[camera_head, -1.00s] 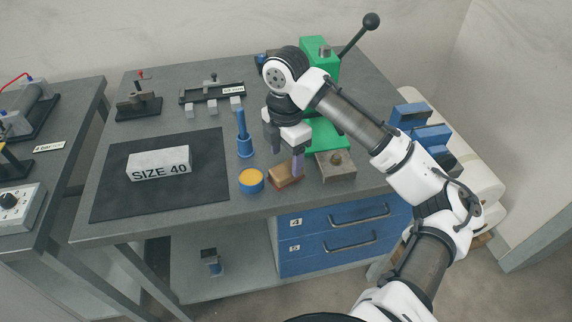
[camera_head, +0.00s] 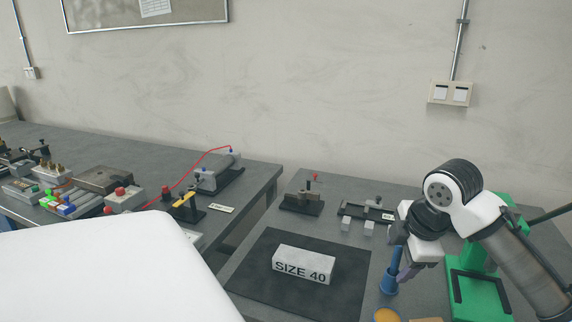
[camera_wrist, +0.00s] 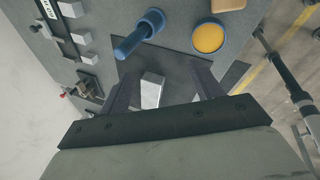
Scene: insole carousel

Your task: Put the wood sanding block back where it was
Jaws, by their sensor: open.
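The wood sanding block (camera_wrist: 228,4) shows only in part at the top edge of the wrist view, as a tan piece on the bench. In the head view its edge (camera_head: 427,320) just shows at the bottom. My gripper (camera_head: 405,265) is open and empty, above the bench by the blue upright tool (camera_head: 390,282). In the wrist view its two dark fingers (camera_wrist: 163,88) stand apart, with the white SIZE 40 block (camera_wrist: 152,90) seen between them farther off. The sanding block is apart from the fingers. Its original place is not marked in view.
A blue tin with yellow contents (camera_wrist: 208,38) stands between the blue tool and the sanding block. The SIZE 40 block lies on a black mat (camera_head: 258,277). A green press (camera_head: 478,290) stands at the right. Small fixtures (camera_head: 302,200) stand at the back.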

